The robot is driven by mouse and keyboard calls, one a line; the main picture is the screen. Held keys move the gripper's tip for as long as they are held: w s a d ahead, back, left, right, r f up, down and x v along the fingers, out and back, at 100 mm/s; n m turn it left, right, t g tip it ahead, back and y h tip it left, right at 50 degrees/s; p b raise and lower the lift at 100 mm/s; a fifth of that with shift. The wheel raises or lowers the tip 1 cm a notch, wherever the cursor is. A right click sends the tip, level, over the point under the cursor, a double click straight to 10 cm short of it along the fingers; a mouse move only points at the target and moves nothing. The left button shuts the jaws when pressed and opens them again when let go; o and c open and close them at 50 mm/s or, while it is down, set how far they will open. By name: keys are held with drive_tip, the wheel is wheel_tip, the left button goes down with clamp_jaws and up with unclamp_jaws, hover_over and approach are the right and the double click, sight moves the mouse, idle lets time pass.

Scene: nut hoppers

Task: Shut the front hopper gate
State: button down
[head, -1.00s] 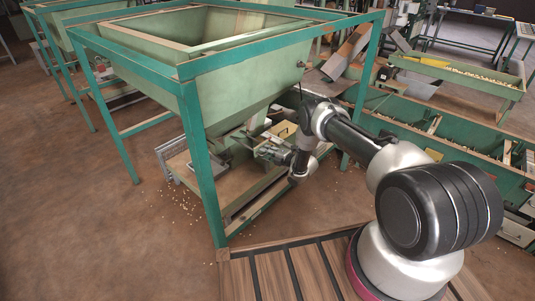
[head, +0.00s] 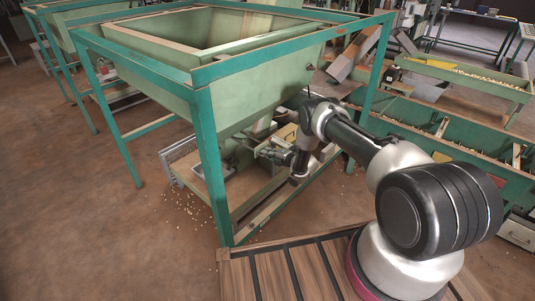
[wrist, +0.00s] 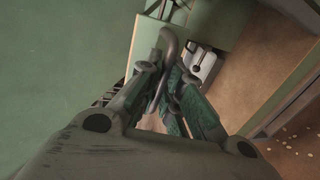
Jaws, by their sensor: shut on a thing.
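The front hopper (head: 250,90) is a pale green bin in a teal frame, with its narrow outlet low down. My gripper (head: 268,155) is beside the outlet, under the bin, with my arm coming in from the right. In the wrist view, my gripper (wrist: 168,88) is shut on a grey bent gate handle (wrist: 170,40), which shows between and beyond the fingers. The gate plate itself is hidden or too small to tell apart, so I cannot see how far it is open.
A teal frame leg (head: 212,165) stands left of my gripper. A low wooden shelf (head: 240,190) lies under the outlet, with a grey crate (head: 178,160) at its left. Nuts are scattered on the floor. Green troughs (head: 450,135) stand at the right. The brown floor at left is clear.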

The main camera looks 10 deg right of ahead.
drive_tip(key=shift+w, duration=0.15)
drive_tip(key=c, duration=1.6)
unclamp_jaws()
drive_tip(key=shift+a, duration=0.15)
drive_tip(key=shift+o, duration=0.2)
drive_tip(key=v, duration=1.2)
